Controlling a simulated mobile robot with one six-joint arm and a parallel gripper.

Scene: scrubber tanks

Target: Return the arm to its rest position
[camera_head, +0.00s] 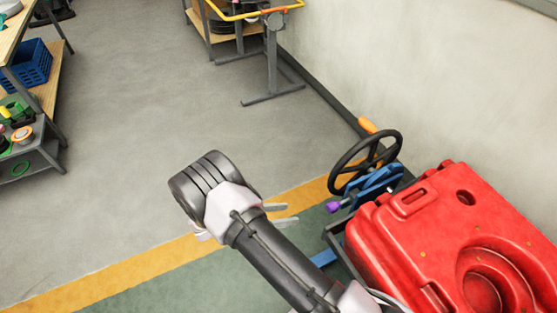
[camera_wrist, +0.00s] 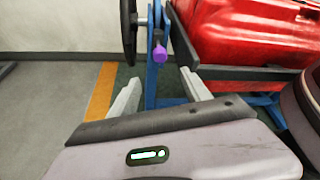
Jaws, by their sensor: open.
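My arm reaches up from the bottom of the head view, over the floor. My gripper (camera_head: 281,214) points to the right, toward the scrubber's steering wheel. In the wrist view my gripper (camera_wrist: 158,88) has its two pale fingers spread apart with nothing between them. A purple knob (camera_wrist: 160,54) on a blue frame lies beyond the fingertips, apart from them. The knob also shows in the head view (camera_head: 334,207).
A red tank (camera_head: 420,225) stands at the right by the wall. A black steering wheel (camera_head: 365,163) stands near my gripper. A shelf with a blue crate (camera_head: 28,65) is at the left. A grey stand (camera_head: 272,60) is at the back. The floor between is clear.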

